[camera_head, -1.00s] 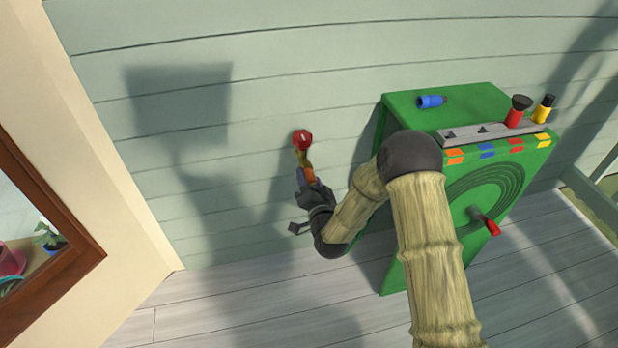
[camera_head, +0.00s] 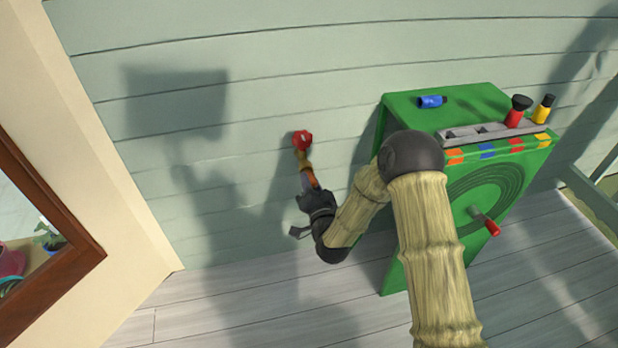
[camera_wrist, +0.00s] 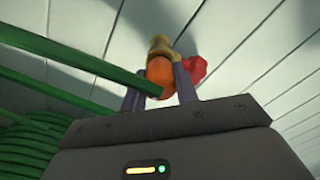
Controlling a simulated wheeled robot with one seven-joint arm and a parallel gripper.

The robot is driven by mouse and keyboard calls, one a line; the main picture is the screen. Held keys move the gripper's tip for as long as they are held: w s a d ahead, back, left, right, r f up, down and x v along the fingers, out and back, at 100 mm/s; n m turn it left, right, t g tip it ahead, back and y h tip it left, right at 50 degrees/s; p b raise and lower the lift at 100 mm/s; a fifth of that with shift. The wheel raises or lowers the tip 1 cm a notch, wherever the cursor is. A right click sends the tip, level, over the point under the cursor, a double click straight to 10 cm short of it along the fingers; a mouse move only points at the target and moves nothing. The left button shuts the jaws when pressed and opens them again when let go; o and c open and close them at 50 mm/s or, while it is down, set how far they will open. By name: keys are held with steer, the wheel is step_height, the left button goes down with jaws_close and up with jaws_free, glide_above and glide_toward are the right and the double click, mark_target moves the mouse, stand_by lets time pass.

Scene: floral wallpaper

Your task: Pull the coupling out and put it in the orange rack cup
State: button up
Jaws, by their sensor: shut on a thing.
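The orange coupling (camera_wrist: 160,76) sits between the fingers of my gripper (camera_wrist: 158,85), which is shut on it. In the head view a sliver of the orange coupling (camera_head: 313,181) shows by my gripper (camera_head: 309,186). Its far end meets the brass tap (camera_wrist: 161,45) with a red handle (camera_head: 302,139) on the wall; I cannot tell whether it is still seated or slightly apart. The grey rack (camera_head: 480,132) stands on the green cabinet. Its orange-marked cup (camera_head: 457,136), above the orange label (camera_head: 455,157), looks empty.
The green cabinet (camera_head: 405,107) stands right of my gripper, with a red-handled crank (camera_head: 491,228) on its front. A blue coupling (camera_head: 431,101) lies on top. Red (camera_head: 514,117) and yellow (camera_head: 543,112) couplings stand in the rack. A brown-framed window (camera_head: 85,250) is at left.

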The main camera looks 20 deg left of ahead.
steer(key=shift+v, duration=1.7)
steer(key=shift+r, duration=0.1)
stand_by(1.3)
